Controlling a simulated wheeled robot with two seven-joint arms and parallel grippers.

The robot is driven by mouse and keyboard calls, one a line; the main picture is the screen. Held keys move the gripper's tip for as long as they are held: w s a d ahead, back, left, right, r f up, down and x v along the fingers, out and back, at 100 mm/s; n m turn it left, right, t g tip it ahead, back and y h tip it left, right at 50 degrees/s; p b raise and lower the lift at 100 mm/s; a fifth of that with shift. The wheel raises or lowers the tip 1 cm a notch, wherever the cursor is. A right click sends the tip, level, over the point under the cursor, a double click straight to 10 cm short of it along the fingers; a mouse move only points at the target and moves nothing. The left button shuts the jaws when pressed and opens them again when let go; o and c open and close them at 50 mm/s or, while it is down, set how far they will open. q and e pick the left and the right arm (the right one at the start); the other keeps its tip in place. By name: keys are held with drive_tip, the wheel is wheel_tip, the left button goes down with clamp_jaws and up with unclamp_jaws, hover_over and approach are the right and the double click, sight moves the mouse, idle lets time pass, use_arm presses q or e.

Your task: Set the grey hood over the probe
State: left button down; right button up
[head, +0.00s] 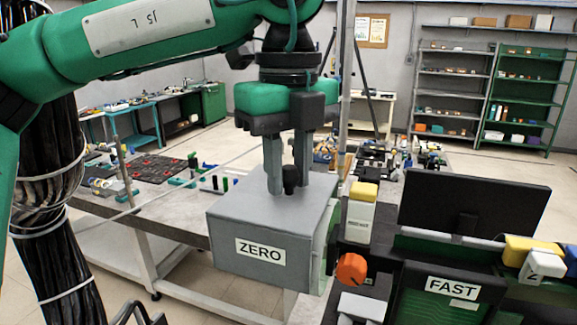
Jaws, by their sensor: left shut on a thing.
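The grey hood (262,252), a box with a white ZERO label, hangs level from my left gripper (288,185). The gripper points down and is shut on the black knob on the hood's top. The hood is in the middle of the head view, in front of the workbench and left of the dark equipment. I cannot make out the probe; it may be hidden behind or under the hood.
Just right of the hood stand a yellow-capped white block (361,208), an orange knob (351,269), a black monitor (473,207) and a green panel labelled FAST (453,289). A grey workbench (160,225) with small parts lies behind. A thin upright pole (347,90) rises behind the hood.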

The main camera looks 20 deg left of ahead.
idle(0.3)
use_arm(q)
drive_tip(key=shift+f+b, duration=0.15)
drive_tip(key=shift+b, duration=0.25)
idle(0.5)
drive_tip(key=c, duration=1.1)
unclamp_jaws()
